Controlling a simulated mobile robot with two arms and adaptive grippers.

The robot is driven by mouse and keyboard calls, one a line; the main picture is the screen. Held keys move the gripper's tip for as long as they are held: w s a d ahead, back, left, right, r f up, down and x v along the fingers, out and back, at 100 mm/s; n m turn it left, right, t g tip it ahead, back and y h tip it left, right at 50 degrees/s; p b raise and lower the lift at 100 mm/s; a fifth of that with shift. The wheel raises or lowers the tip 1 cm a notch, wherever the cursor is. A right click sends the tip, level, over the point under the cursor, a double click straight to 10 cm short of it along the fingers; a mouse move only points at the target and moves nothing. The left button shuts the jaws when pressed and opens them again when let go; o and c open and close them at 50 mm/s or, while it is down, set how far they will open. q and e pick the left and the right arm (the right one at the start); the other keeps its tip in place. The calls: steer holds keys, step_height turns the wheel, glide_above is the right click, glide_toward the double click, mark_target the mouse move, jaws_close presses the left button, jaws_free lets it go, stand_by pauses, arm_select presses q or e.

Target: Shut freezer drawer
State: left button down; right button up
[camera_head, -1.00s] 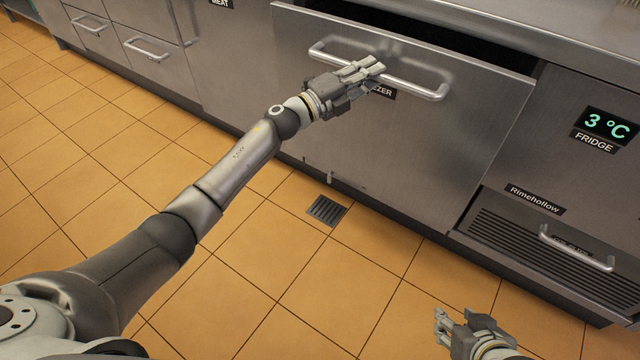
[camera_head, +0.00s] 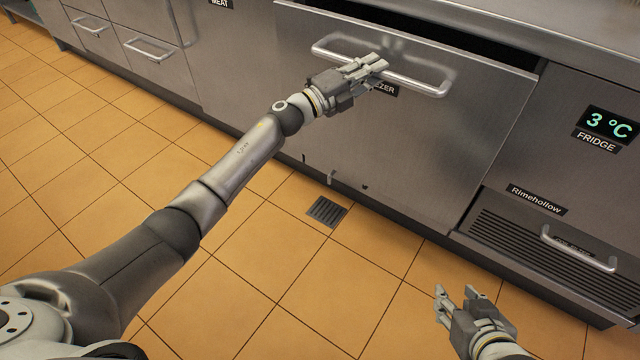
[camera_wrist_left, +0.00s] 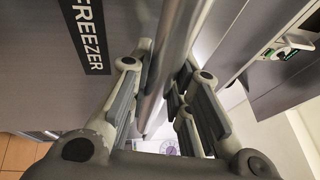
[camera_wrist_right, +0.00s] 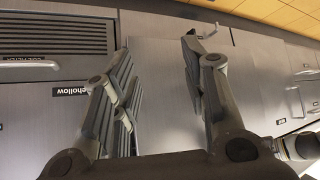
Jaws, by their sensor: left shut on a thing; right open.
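The freezer drawer (camera_head: 430,140) is a large steel front that stands out a little from the counter. A dark gap (camera_head: 420,27) shows along its top edge. In the left wrist view the handle (camera_wrist_left: 172,55) runs between the fingers, beside the FREEZER label (camera_wrist_left: 84,35). My right gripper (camera_head: 455,291) is open and empty, low over the floor and apart from the drawer. In the right wrist view its spread fingers (camera_wrist_right: 155,55) face the steel fronts.
A fridge panel with a 3 °C display (camera_head: 608,124) stands to the right. Below it is a slatted grille (camera_head: 530,245) with a handle (camera_head: 578,247). Closed drawers (camera_head: 150,60) are at the left. The tiled floor is clear, with a flush drain (camera_head: 326,211).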

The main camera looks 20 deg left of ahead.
arm_select(q)
steer(key=shift+w+d+b, duration=0.3)
steer(key=shift+w+b, duration=0.35)
steer(key=shift+w, duration=0.15)
steer(key=shift+w+d+b, duration=0.25)
steer(key=shift+w+b, duration=0.35)
steer(key=shift+w, duration=0.15)
arm_select(e)
steer(key=w+a+r+t+y, duration=0.2)
steer(key=w+r+t, duration=0.4)
steer(key=r, duration=0.3)
steer(key=shift+w+a+r+t, duration=0.3)
steer(key=shift+w+a+t, duration=0.1)
steer(key=shift+a, duration=0.3)
